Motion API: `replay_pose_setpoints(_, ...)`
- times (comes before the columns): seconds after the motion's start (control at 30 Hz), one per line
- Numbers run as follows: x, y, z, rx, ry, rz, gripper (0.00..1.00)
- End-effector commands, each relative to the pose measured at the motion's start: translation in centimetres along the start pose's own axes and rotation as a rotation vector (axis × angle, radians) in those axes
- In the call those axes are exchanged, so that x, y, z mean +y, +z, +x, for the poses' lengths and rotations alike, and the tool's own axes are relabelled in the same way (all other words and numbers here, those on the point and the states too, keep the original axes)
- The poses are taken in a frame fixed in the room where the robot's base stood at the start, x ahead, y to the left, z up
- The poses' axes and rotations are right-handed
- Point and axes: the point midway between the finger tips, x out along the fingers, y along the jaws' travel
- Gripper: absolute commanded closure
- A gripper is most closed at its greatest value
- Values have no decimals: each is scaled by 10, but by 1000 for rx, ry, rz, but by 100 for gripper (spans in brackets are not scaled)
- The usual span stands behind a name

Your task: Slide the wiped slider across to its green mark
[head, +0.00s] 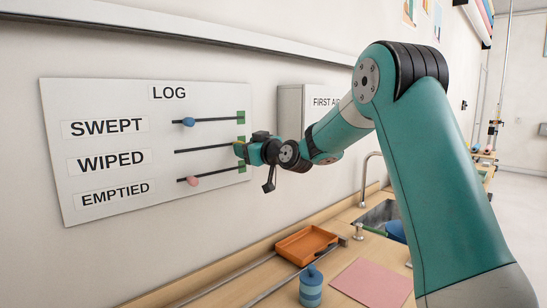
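The white LOG board (85,95) hangs on the wall at the left, with rows labelled SWEPT, WIPED and EMPTIED. The WIPED track (200,148) is a dark bar whose left part is bare. Its green mark (241,139) shows partly above my gripper (241,151), which is at the right end of this track. A small yellowish bit shows at the gripper's tip; I cannot tell whether it is the wiped slider. No other slider shows on that track. The fingers are too small and hidden to tell open from shut.
The blue slider (188,122) sits on the SWEPT track and the pink slider (193,180) on the EMPTIED track, both left of their green marks. Below are an orange tray (305,246), a blue jar (311,288) and a pink mat (372,284). A FIRST AID cabinet (290,112) stands behind my arm.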

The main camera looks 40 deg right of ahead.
Motion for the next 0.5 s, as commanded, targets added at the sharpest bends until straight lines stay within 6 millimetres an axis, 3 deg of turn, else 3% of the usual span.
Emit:
replay_pose_setpoints(0.3, 1, 5, -84, 2, 7, -1, 49)
replay_pose_setpoints(0.5, 2, 4, -124, 0, 6, -2, 49)
